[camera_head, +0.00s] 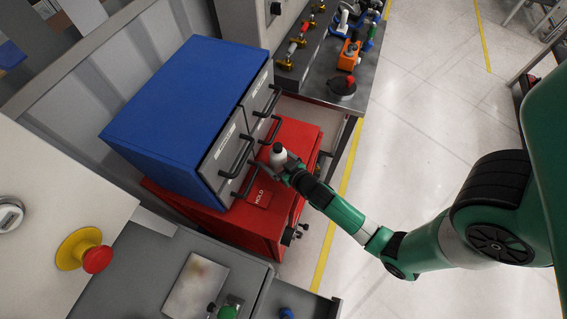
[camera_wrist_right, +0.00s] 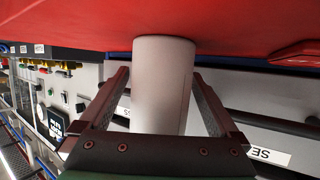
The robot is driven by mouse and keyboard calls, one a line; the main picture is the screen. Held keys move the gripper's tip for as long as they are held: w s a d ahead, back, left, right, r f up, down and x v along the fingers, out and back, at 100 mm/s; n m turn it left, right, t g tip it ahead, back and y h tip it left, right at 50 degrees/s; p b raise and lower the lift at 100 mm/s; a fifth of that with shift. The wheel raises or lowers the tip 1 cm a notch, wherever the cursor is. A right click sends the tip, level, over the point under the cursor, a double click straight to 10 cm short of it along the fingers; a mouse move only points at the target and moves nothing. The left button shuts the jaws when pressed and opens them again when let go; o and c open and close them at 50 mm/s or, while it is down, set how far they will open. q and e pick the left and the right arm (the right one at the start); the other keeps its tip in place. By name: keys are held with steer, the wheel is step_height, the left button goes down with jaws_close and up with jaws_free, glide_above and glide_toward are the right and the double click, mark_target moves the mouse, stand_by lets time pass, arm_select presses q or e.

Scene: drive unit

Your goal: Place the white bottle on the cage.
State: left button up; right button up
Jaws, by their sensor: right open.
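The white bottle (camera_head: 278,157), with a dark top, is upright at the red box (camera_head: 263,224) that seems to be the cage. In the right wrist view the bottle (camera_wrist_right: 163,82) is a plain white cylinder, and its end meets the red surface (camera_wrist_right: 80,22). My right gripper (camera_head: 276,170) is around the bottle. In the right wrist view its two fingers (camera_wrist_right: 163,100) are open, one on each side of the bottle, with gaps between. My left gripper is not in view.
A blue cabinet (camera_head: 180,110) with grey drawers and black handles (camera_head: 238,152) stands on the red box, close beside the bottle. A grey bench (camera_head: 335,60) with colored fittings is behind. A red button (camera_head: 97,259) is at lower left.

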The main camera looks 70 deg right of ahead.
steer(key=v, duration=1)
steer(key=shift+s+a+b, duration=0.25)
steer(key=shift+s+b, duration=0.1)
steer(key=shift+s+a+r, duration=0.1)
steer(key=shift+s+r, duration=0.15)
